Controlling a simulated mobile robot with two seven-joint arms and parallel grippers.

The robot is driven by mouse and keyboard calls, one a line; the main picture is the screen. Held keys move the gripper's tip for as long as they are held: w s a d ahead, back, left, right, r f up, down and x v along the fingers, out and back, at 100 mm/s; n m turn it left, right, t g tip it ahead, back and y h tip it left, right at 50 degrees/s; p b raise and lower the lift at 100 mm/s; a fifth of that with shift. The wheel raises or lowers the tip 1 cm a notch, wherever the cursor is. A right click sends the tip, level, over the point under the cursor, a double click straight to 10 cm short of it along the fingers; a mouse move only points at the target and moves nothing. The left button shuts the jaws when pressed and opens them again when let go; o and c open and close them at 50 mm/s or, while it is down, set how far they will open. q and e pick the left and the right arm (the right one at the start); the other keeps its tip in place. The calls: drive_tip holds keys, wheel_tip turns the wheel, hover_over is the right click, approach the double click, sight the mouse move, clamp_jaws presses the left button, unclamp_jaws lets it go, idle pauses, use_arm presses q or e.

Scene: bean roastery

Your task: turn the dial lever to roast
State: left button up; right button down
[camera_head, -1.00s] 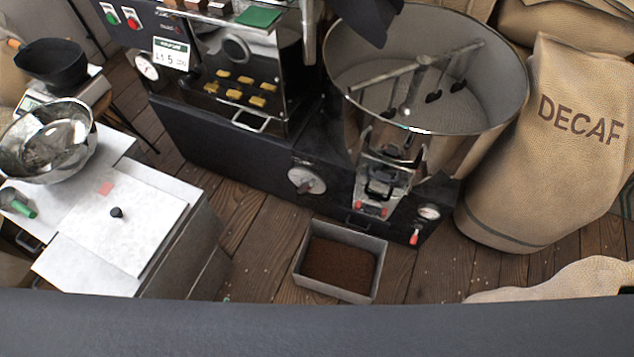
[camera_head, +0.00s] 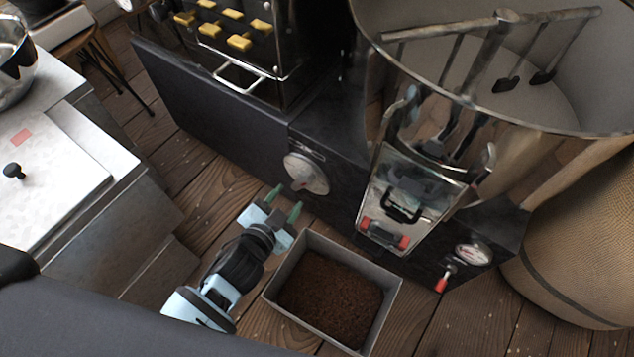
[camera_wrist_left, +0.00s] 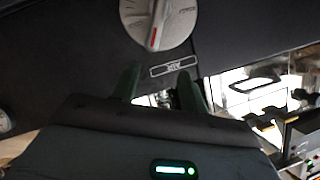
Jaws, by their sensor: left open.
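The round silver dial (camera_head: 306,173) is on the dark front panel of the roaster, left of the metal chute. In the left wrist view the dial (camera_wrist_left: 158,22) shows at the top, cut off by the frame edge, with a raised lever and a red mark on its lower part. A small label plate (camera_wrist_left: 173,66) sits just below it; I cannot read it. My left gripper (camera_head: 286,204) is open and empty, just below the dial and apart from it. Its two green fingers (camera_wrist_left: 160,88) point up at the panel under the dial. My right gripper is not in view.
A metal bin (camera_head: 388,318) of dark grounds stands on the floor right of my left gripper. The chute (camera_head: 408,200), a gauge (camera_head: 473,255) and a red-tipped lever (camera_head: 442,282) are further right. A white-topped cabinet (camera_head: 60,190) stands at the left.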

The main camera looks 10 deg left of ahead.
sight(304, 185)
use_arm(q)
drive_tip(key=w+f+b, duration=0.2)
drive_tip(key=f, duration=0.1)
drive_tip(key=shift+w+d+f, duration=0.15)
drive_tip(key=shift+d+f, duration=0.1)
drive_tip(key=shift+d, duration=0.15)
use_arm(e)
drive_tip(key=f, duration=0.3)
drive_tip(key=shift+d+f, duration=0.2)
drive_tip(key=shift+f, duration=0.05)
use_arm(q)
drive_tip(key=shift+w+f, duration=0.1)
drive_tip(key=shift+w, duration=0.2)
drive_tip(key=b+x, duration=0.3)
drive_tip(key=x, duration=0.2)
drive_tip(key=shift+w+d+f, duration=0.15)
drive_tip(key=shift+w+d, duration=0.05)
drive_tip(key=shift+w, duration=0.15)
drive_tip(key=shift+w+f, duration=0.15)
drive_tip(key=shift+w, duration=0.15)
drive_tip(key=shift+w+d+b, duration=0.1)
drive_tip(key=shift+w+b, duration=0.25)
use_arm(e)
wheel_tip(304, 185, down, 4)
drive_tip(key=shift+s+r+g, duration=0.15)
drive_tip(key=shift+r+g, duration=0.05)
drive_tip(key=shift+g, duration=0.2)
use_arm(q)
drive_tip(key=shift+c, duration=0.3)
